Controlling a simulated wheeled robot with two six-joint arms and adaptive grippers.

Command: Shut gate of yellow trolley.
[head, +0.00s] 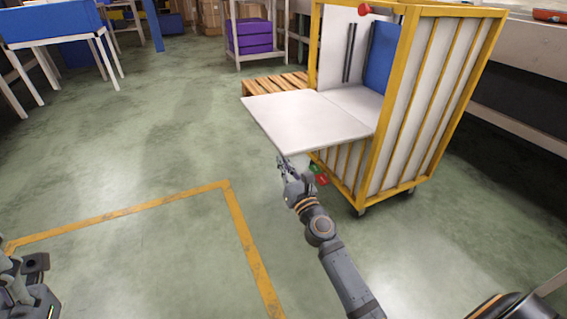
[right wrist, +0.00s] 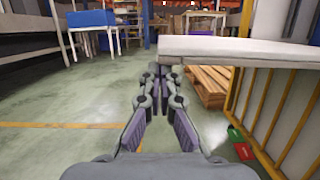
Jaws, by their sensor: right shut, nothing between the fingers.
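The yellow trolley (head: 374,150) stands at the right of the head view, with a yellow frame and white slatted sides. Its gate (head: 300,122) is a white panel folded down and sticking out level towards the left. The gate also shows edge-on at the upper right of the right wrist view (right wrist: 240,50). My right gripper (head: 282,160) is shut and empty, close to the gate's near lower corner. In the right wrist view its fingertips (right wrist: 153,72) are left of the panel; I cannot tell whether they touch it. My left gripper (head: 36,266) is partly seen at the lower left edge.
A red knob (head: 365,9) is at the trolley's top. A wooden pallet (head: 274,84) lies behind the gate. Small green (head: 314,168) and red (head: 322,180) pieces are low by the trolley. The green floor to the left, with its yellow line (head: 120,213), is clear.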

